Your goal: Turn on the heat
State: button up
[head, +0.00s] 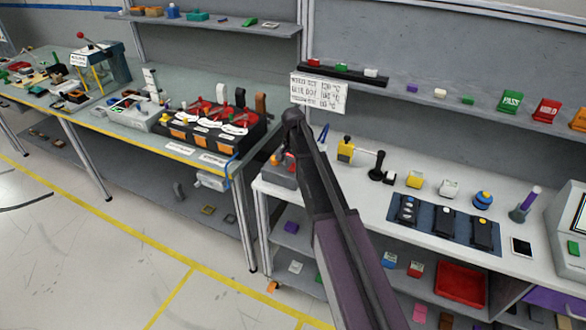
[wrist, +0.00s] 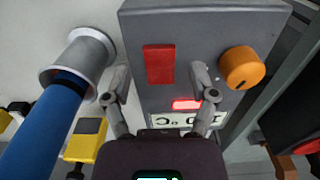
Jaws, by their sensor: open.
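In the wrist view a grey control box (wrist: 215,30) fills the upper middle. It carries a red rectangular piece (wrist: 159,64), an orange round knob (wrist: 242,68), a small lit red indicator (wrist: 186,104) and a white label (wrist: 176,120) that appears upside down. My gripper (wrist: 159,72) is open, its fingertips on either side of the red piece, the right one between it and the knob. I cannot tell whether they touch the box. In the head view the box (head: 283,176) shows only partly behind my arm, and my gripper is hidden there.
In the head view, a yellow piece (head: 345,150) and a black lever (head: 378,168) stand right of my arm on the white bench (head: 350,215).

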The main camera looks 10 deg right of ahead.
jog(key=shift+f, duration=0.25)
jog(key=shift+c, duration=0.2)
grip_shut()
jog(key=shift+w+g+y, duration=0.2)
jog(key=shift+g+y, duration=0.2)
jog(key=shift+g, duration=0.1)
jog(key=shift+d+g, duration=0.1)
jog(key=shift+g, duration=0.2)
jog(key=shift+s, duration=0.1)
jog(key=shift+o, duration=0.2)
grip_release()
